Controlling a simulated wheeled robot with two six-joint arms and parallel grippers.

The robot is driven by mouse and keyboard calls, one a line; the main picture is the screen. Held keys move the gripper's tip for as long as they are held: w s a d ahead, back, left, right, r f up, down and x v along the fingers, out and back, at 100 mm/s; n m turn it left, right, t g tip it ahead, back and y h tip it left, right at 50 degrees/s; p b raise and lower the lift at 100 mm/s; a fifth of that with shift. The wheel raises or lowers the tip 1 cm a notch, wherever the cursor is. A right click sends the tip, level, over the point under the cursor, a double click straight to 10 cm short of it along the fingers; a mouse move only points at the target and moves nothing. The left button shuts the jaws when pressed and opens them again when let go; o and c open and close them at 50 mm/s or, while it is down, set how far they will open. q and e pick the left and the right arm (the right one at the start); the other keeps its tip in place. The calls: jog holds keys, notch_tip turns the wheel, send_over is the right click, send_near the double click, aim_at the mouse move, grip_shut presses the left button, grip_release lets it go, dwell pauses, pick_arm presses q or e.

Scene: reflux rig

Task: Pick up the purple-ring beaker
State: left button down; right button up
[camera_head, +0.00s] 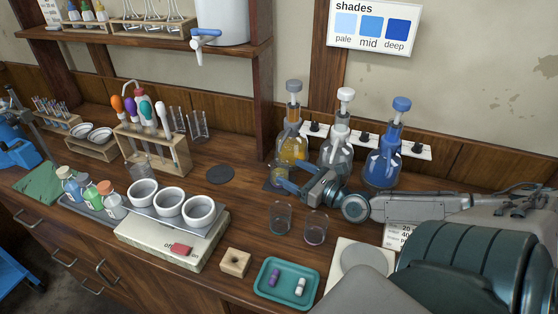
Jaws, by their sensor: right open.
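Two small clear glass beakers stand upright on the wooden bench in the head view. The right one, with a faint purple ring near its base, looks like the purple-ring beaker (316,228). My left gripper is not in view.
Bottles with amber (291,146), clear (338,151) and blue (384,162) contents stand behind my right arm. A wooden block (235,263) and teal tray (286,305) lie in front. A dark round pad (220,174) has clear bench around it.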

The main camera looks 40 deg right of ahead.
aim_at(273, 163)
jog(key=shift+w, duration=0.8)
jog(key=shift+w+a+r, duration=0.1)
jog(key=shift+w+a, duration=0.15)
jog(key=shift+w, duration=0.05)
jog(key=shift+w+a+p, duration=0.15)
jog(key=shift+w+a, duration=0.05)
jog(key=shift+w, duration=0.6)
jog(key=shift+w+a+p, duration=0.2)
jog(key=shift+w, duration=0.55)
jog(key=shift+w+a+p, duration=0.15)
jog(key=shift+w+a, duration=0.05)
jog(key=shift+w, duration=0.6)
jog(key=c, duration=1.2)
